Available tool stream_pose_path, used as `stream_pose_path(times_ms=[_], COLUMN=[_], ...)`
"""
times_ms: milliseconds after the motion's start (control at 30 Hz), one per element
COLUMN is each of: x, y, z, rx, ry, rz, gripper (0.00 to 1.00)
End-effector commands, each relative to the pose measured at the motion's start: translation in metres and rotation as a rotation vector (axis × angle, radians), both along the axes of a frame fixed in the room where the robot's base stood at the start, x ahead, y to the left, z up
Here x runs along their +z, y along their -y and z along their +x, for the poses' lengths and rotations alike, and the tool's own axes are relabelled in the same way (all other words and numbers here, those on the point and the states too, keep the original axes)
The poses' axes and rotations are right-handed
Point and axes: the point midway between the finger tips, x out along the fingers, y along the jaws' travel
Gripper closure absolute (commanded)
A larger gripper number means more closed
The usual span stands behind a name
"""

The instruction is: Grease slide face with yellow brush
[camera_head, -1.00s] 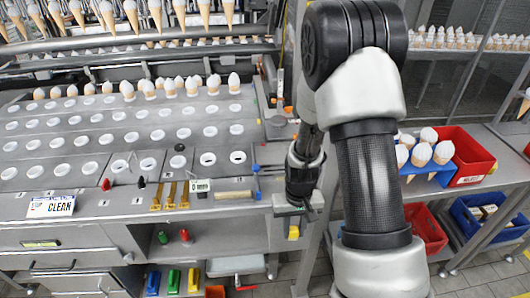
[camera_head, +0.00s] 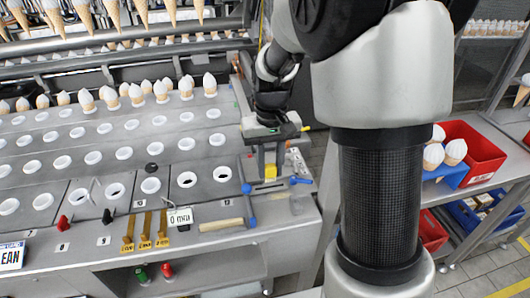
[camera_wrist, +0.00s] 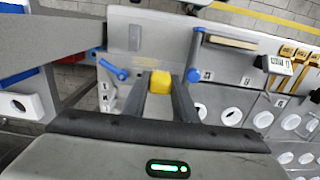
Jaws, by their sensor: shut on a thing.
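My gripper (camera_head: 270,172) is shut on a yellow block, which I take to be the yellow brush (camera_head: 270,171). The brush also shows between the two dark fingertips in the wrist view (camera_wrist: 160,82). Its bristles are not visible. The gripper points down over the right end of the grey worktop (camera_head: 225,262), between a blue-ended rod (camera_head: 250,190) and a blue-knobbed lever (camera_head: 300,181). I cannot tell which surface is the slide face, or whether the brush touches anything.
Left of the gripper are a wooden-handled tool (camera_head: 221,225), a small meter (camera_head: 180,216) and several brass tools (camera_head: 145,232). Rows of white-rimmed holes and cones stand behind. A red bin (camera_head: 470,150) is on the right-hand shelf.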

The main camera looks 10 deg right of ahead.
Motion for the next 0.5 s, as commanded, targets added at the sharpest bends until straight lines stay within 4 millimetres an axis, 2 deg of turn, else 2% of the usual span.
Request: stream_pose_path(times_ms=[267,500], x=[-0.010,-0.034], y=[0.000,0.000], z=[0.000,0.000], rx=[0.000,0.000], ry=[0.000,-0.001], rz=[0.000,0.000], gripper=[0.92,0.92])
